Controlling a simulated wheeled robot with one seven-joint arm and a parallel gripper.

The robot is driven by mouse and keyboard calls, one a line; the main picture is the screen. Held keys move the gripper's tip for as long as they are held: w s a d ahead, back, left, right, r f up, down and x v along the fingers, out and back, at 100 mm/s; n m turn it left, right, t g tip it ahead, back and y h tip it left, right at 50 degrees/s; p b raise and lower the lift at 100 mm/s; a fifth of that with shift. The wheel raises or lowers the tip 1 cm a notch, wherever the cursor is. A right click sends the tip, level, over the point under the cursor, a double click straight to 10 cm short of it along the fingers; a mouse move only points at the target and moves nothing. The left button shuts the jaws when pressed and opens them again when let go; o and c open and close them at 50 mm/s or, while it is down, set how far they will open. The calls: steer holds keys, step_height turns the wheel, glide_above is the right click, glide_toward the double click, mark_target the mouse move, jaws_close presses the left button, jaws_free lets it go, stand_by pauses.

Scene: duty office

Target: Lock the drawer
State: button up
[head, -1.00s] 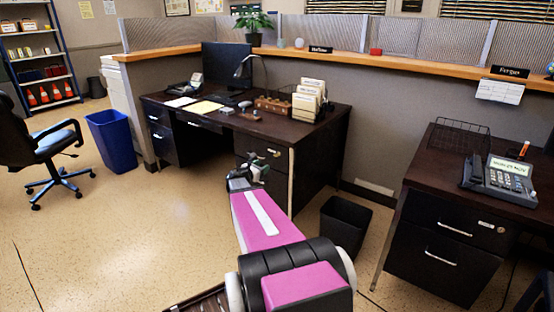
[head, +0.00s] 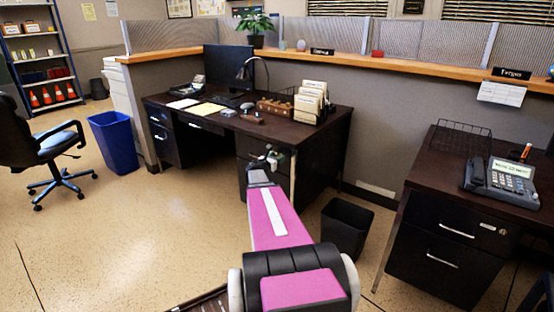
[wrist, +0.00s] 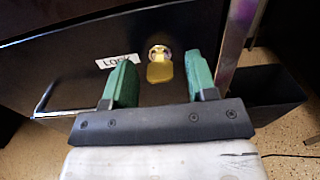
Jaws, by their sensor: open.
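The dark drawer front (wrist: 75,70) fills much of the wrist view, with a white label reading "Lock" (wrist: 117,60). Right of the label is a round metal lock (wrist: 159,52) with a yellow key (wrist: 160,73) sticking out toward me. My gripper (wrist: 161,80) is open, its green fingers on either side of the key with a gap on each side. In the head view, my gripper (head: 267,158) is at the right-hand drawers (head: 246,148) of the left desk (head: 290,121) and hides part of their front. Whether the drawer is fully closed I cannot tell.
A black waste bin (head: 347,226) stands on the floor right of my arm and shows in the wrist view. Another desk (head: 425,189) with a phone (head: 503,180) is at the right. A blue bin (head: 112,142) and chair (head: 42,146) stand left. The floor left of my arm is clear.

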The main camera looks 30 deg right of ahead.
steer(key=shift+d, duration=0.1)
steer(key=c, duration=0.9)
steer(key=shift+m, duration=0.3)
steer(key=m, duration=0.8)
steer(key=shift+m, duration=0.3)
steer(key=m, duration=0.8)
steer(key=shift+m, duration=0.5)
